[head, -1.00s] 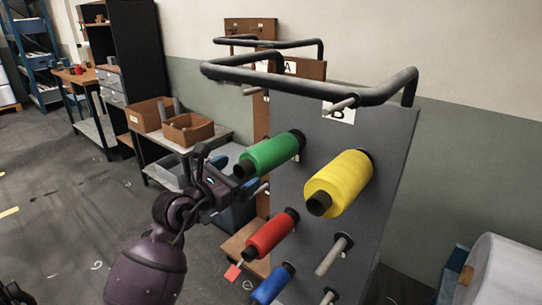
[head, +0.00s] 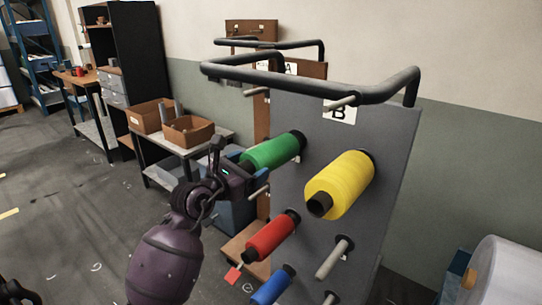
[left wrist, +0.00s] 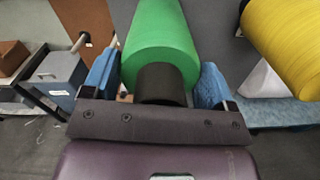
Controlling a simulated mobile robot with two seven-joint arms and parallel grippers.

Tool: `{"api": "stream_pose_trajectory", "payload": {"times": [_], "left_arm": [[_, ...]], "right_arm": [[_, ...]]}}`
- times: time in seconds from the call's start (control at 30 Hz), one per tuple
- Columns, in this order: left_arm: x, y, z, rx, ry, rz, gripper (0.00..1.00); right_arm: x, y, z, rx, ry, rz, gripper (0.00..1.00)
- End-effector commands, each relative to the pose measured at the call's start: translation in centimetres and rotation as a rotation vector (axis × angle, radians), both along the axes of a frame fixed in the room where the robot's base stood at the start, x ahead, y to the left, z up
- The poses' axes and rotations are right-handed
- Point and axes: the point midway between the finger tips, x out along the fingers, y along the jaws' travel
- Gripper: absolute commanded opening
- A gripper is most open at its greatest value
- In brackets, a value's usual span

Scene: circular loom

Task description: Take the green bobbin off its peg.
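The green bobbin (head: 275,151) sits on its peg at the upper left of the grey panel marked B (head: 320,190), its dark core end pointing out towards me. My left gripper (head: 251,172) is at this outer end. In the left wrist view the green bobbin (left wrist: 160,32) lies between the two blue fingers of my left gripper (left wrist: 160,75), one on each side. The fingers are apart with very narrow gaps to the bobbin; I see no clear grip. The core end faces the palm. The bobbin hides its own peg.
A yellow bobbin (head: 341,182) is right of the green one. A red bobbin (head: 270,238) and a blue bobbin (head: 271,287) are below. A bare peg (head: 333,258) sticks out at lower right. A black tube rail (head: 310,84) runs above. A bench with cardboard boxes (head: 188,131) stands behind left.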

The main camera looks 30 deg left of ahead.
Motion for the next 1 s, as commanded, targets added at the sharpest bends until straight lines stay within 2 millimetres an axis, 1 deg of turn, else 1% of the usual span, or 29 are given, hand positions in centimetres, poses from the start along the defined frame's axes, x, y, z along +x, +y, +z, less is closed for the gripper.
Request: {"api": "stream_pose_trajectory", "payload": {"times": [0.03,0.3,0.33,0.53,1.0], "left_arm": [[0.0,0.0,0.0,0.0,0.0,0.0,0.66],[0.0,0.0,0.0,0.0,0.0,0.0,0.25],[0.0,0.0,0.1,0.001,-0.004,0.0,0.22],[-0.2,0.0,0.2,0.001,-0.004,0.0,0.22],[-1.2,0.1,0.2,0.001,-0.003,0.0,0.22]], "right_arm": [[0.0,0.0,0.0,0.0,0.0,0.0,0.0],[0.0,0.0,0.0,0.0,-0.001,0.0,0.0],[0.0,0.0,0.0,0.0,-0.001,0.0,0.0],[0.0,0.0,0.1,0.0,-0.002,0.0,0.0],[0.3,0.0,0.8,0.0,-0.01,0.001,0.0]]}}
